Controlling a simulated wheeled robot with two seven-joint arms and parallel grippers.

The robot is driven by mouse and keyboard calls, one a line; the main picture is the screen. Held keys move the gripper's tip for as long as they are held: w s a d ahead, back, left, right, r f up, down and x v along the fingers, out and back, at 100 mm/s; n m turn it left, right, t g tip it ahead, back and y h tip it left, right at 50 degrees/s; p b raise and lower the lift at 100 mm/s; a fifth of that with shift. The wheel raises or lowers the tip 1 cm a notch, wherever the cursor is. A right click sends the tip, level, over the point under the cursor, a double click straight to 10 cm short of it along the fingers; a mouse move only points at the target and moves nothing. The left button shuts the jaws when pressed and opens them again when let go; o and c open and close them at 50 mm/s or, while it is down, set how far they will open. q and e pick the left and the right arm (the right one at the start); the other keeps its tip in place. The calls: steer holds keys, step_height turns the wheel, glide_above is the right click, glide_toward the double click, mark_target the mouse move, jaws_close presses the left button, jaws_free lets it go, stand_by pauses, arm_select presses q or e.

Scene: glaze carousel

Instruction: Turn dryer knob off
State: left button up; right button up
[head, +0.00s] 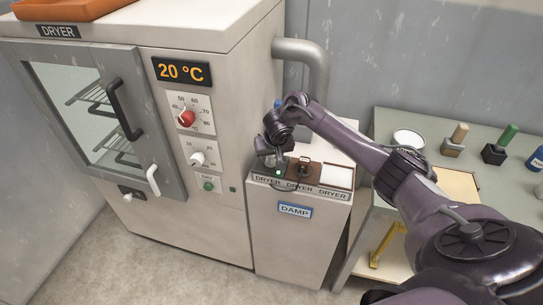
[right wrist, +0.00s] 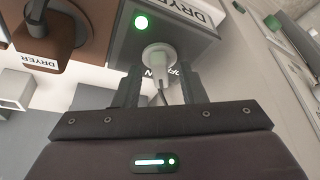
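The dryer stands at left with an orange 20 °C display (head: 182,71). Below it is a red knob (head: 186,118) on a temperature dial, and lower a white knob (head: 197,159) on a second dial. My right gripper (head: 277,165) is right of both knobs, low over the side stand. In the right wrist view its fingers (right wrist: 160,88) are apart, with a pale round piece on a short stem (right wrist: 158,57) at their tips. I cannot tell whether they touch it. My left gripper is not in view.
The stand (head: 291,240) bears several DRYER labels, a brown block (head: 303,172) and a blue DAMP tag (head: 295,211). A grey box with a green light (right wrist: 165,22) is near the gripper. A bench (head: 430,122) with tools is at right.

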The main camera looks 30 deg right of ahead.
steer(key=shift+f, duration=0.1)
jaws_close()
